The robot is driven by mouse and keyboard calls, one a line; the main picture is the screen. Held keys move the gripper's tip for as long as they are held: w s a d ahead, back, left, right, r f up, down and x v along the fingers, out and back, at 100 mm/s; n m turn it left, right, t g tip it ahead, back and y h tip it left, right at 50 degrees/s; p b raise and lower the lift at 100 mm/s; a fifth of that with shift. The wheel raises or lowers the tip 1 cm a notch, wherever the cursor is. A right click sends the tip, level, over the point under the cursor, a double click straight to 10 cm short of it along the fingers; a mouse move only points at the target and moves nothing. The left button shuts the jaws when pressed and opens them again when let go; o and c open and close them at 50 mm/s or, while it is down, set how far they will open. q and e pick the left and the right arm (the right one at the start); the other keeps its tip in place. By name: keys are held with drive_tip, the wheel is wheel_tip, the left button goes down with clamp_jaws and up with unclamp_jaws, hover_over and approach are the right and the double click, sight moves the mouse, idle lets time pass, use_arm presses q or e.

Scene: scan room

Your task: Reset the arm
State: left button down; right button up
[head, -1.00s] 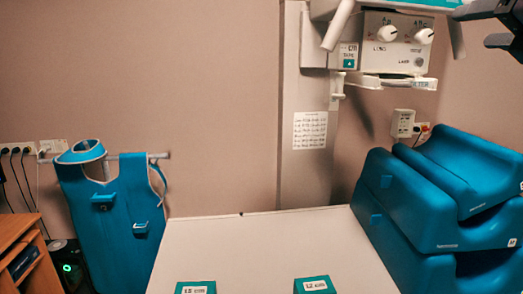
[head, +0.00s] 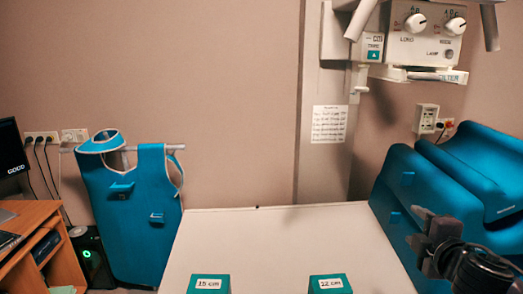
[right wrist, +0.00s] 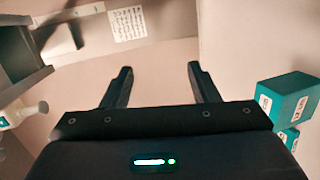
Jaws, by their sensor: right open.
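My right gripper (head: 418,228) is at the lower right of the head view, in front of the blue padded supports. Its two dark fingers point left, apart, with nothing between them. The right wrist view also shows the right gripper (right wrist: 159,70) open and empty, facing a pale wall and the paper notice (right wrist: 128,23). My left arm and left gripper are not in view.
A white table (head: 275,240) bears teal blocks labelled 15 cm (head: 209,284) and 12 cm (head: 330,284). Blue padded supports (head: 450,185) are stacked at right. A control unit (head: 425,35) hangs above. A blue apron (head: 135,220) and wooden desk (head: 60,265) are left.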

drive_tip(key=s+a+f+m+g, duration=0.3)
drive_tip(key=s+f+m, duration=0.25)
drive_tip(key=f, duration=0.45)
drive_tip(key=s+a+f+m+g, duration=0.35)
drive_tip(key=s+f, duration=0.25)
drive_tip(key=f, duration=0.3)
drive_tip(key=s+a+f+m+g+y, duration=0.1)
drive_tip(key=s+a+f+m+g, duration=0.25)
drive_tip(key=s, duration=0.35)
drive_tip(key=s+a+f+m+g+y, duration=0.1)
drive_tip(key=s+a+f+m+g, duration=0.1)
drive_tip(key=s+a+f, duration=0.3)
wheel_tip(320, 180, down, 29)
drive_tip(key=s+d+g, duration=0.1)
drive_tip(key=s, duration=0.2)
drive_tip(key=s+d+f, duration=0.2)
drive_tip(key=s+f, duration=0.7)
drive_tip(key=s+d+f+g, duration=0.1)
drive_tip(key=s+f, duration=0.8)
drive_tip(key=s, duration=0.1)
drive_tip(key=shift+s+d+h, duration=0.3)
drive_tip(key=shift+d, duration=0.1)
drive_tip(key=shift+n, duration=0.25)
